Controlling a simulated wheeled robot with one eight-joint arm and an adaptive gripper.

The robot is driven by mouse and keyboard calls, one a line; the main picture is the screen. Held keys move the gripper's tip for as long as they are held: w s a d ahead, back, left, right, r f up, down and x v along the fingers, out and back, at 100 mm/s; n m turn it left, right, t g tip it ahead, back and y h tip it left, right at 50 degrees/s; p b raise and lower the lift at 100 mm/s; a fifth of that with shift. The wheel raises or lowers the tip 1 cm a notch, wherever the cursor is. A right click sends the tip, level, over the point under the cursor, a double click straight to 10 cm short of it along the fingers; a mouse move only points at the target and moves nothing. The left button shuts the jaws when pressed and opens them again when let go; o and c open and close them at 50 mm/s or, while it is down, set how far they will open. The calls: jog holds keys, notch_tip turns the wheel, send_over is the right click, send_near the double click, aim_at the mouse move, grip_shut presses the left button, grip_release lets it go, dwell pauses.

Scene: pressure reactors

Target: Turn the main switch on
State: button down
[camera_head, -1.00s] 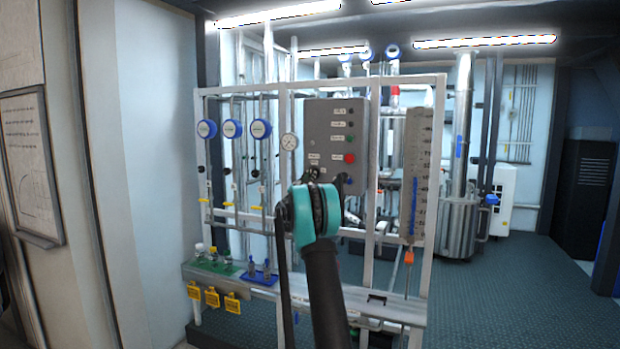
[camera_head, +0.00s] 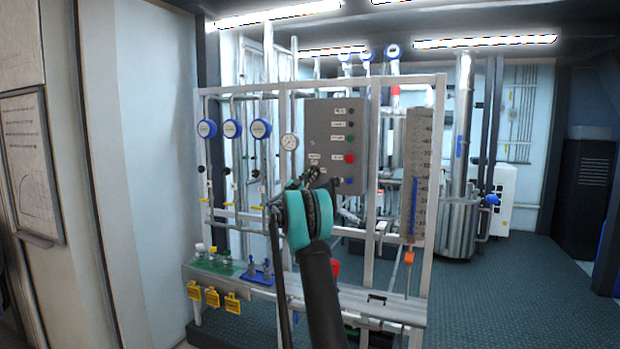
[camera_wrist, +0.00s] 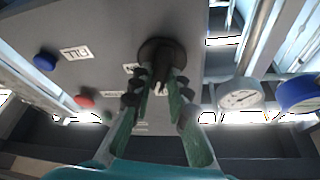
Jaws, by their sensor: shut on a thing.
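The grey control panel (camera_head: 322,115) is on the white frame and also fills the upper left of the wrist view (camera_wrist: 105,25). The main switch (camera_wrist: 158,50) is a dark round knob on this panel, near the middle of the wrist view. My gripper (camera_wrist: 158,82) has its two green fingers with dark tips closed on either side of the knob's handle. In the head view my gripper (camera_head: 312,180) is at the panel's lower left corner, where my arm hides most of the switch.
A red button (camera_head: 350,158), a green button (camera_head: 350,139) and a blue button (camera_head: 349,181) are on the panel. A round pressure gauge (camera_head: 289,141) is just left of it. Blue gauges (camera_head: 232,128) are further left. A shelf with bottles (camera_head: 225,266) runs below.

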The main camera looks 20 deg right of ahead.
jog(key=m+g, duration=0.1)
jog(key=m, duration=0.1)
jog(key=m+g, duration=0.1)
jog(key=m, duration=0.2)
jog(key=shift+h, duration=0.4)
jog(key=m+g, duration=0.2)
jog(key=m, duration=0.2)
jog(key=shift+m, duration=0.3)
jog(key=m+g+y, duration=0.1)
jog(key=m, duration=0.2)
jog(key=m+g, duration=0.1)
jog(key=m, duration=0.2)
jog(key=shift+a+r+y, duration=0.1)
jog(key=shift+y, duration=0.3)
jog(key=shift+m, duration=0.3)
jog(key=c, duration=1.5)
grip_release()
jog(key=shift+o, duration=0.2)
jog(key=v, duration=1.2)
